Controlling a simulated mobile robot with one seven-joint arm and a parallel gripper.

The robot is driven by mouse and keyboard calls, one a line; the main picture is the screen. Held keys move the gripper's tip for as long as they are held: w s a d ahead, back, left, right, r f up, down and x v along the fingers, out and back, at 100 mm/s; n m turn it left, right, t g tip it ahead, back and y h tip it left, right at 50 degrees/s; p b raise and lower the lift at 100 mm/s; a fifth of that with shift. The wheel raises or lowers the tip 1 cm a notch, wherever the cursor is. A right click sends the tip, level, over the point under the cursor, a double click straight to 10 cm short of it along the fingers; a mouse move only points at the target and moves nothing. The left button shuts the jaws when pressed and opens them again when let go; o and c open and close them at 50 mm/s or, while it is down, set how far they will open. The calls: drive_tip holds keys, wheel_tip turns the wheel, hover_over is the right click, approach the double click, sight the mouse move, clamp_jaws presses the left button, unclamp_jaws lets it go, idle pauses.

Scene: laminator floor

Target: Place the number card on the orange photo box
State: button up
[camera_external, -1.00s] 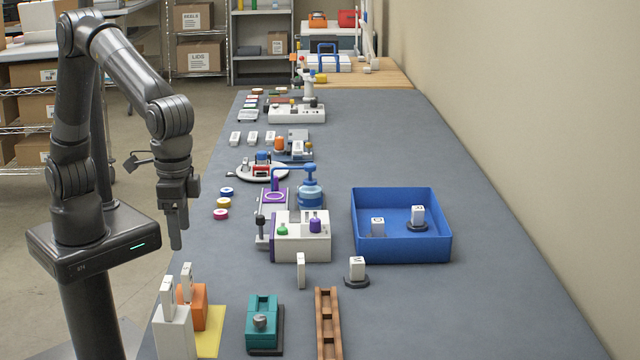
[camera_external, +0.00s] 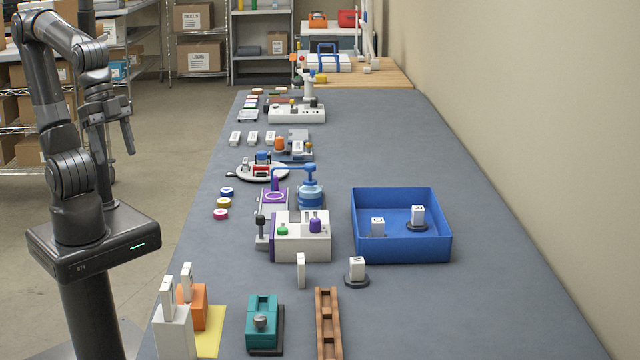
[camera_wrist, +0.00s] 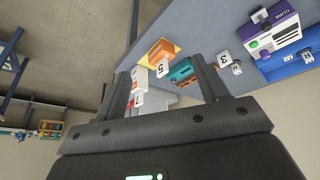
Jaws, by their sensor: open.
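The orange photo box (camera_external: 199,308) sits on a yellow sheet at the near left of the table. A white number card (camera_external: 187,279) stands upright at it, and in the wrist view this card (camera_wrist: 161,68) reads 5. The card's lower end meets the box; I cannot tell how it is seated. A second card (camera_external: 167,290), reading 1 in the wrist view, stands on the white box (camera_external: 174,333) beside it. Another card (camera_external: 301,270), apparently the 3 (camera_wrist: 224,58), stands alone on the table. My gripper (camera_external: 129,140) is open and empty, off the table's left edge.
A teal block (camera_external: 262,310), a brown slotted rail (camera_external: 328,325) and a white piece on a black disc (camera_external: 356,268) stand nearby. A white machine (camera_external: 302,240) and a blue tray (camera_external: 400,250) lie beyond. The table's right side is clear.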

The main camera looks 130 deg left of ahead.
drive_tip(key=shift+m+t, duration=0.5)
drive_tip(key=shift+m, duration=0.3)
drive_tip(key=s, duration=0.1)
drive_tip(key=s+f, duration=0.1)
drive_tip(key=s, duration=0.1)
drive_tip(key=s+f, duration=0.1)
drive_tip(key=s, duration=0.1)
drive_tip(key=shift+a, duration=0.1)
drive_tip(key=shift+r, duration=0.1)
